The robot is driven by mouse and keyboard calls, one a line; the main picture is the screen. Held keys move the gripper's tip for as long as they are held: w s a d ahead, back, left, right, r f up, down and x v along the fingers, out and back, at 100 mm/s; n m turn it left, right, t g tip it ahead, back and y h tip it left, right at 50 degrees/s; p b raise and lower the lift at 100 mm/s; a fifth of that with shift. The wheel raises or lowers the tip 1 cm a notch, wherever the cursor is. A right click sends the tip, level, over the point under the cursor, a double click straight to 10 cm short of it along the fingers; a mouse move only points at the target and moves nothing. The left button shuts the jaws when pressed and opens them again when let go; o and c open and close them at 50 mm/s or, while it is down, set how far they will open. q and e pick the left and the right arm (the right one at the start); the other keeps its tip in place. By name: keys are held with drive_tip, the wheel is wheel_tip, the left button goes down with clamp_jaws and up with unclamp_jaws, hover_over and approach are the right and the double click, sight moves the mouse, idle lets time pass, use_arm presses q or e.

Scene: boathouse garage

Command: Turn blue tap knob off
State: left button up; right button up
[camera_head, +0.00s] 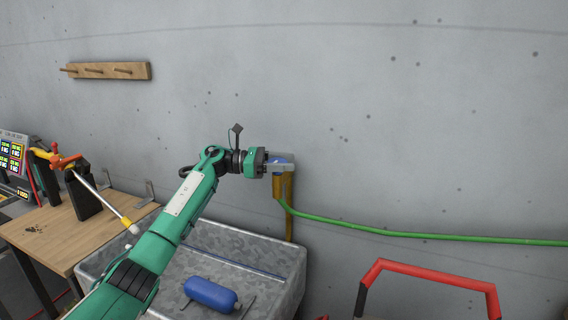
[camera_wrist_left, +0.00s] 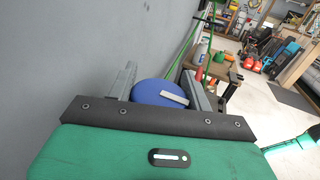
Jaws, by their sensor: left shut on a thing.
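The blue tap knob (camera_head: 279,161) sits on top of the brass-coloured tap (camera_head: 283,186) on the grey wall, above the right back corner of the metal sink. My left gripper (camera_head: 282,163) has its two fingers around the knob and is shut on it. In the left wrist view the round blue knob (camera_wrist_left: 160,92) lies between the two grey fingers (camera_wrist_left: 160,85), with a light grey bar showing on its face. The fingers partly hide the knob in the head view. My right gripper is in neither view.
A green hose (camera_head: 400,233) runs from the tap to the right along the wall. A blue cylinder (camera_head: 210,294) lies in the metal sink (camera_head: 290,262). A wooden table (camera_head: 60,235) stands left; a red-handled frame (camera_head: 430,270) stands front right.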

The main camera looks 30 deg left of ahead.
sight(283, 161)
use_arm(q)
drive_tip(key=o, duration=1)
drive_tip(key=shift+c, duration=0.2)
drive_tip(key=shift+r, duration=0.1)
drive_tip(key=shift+r, duration=0.25)
wheel_tip(283, 161, up, 8)
drive_tip(key=shift+r+b, duration=0.1)
drive_tip(key=shift+b, duration=0.65)
wheel_tip(283, 161, up, 11)
drive_tip(key=shift+b, duration=0.35)
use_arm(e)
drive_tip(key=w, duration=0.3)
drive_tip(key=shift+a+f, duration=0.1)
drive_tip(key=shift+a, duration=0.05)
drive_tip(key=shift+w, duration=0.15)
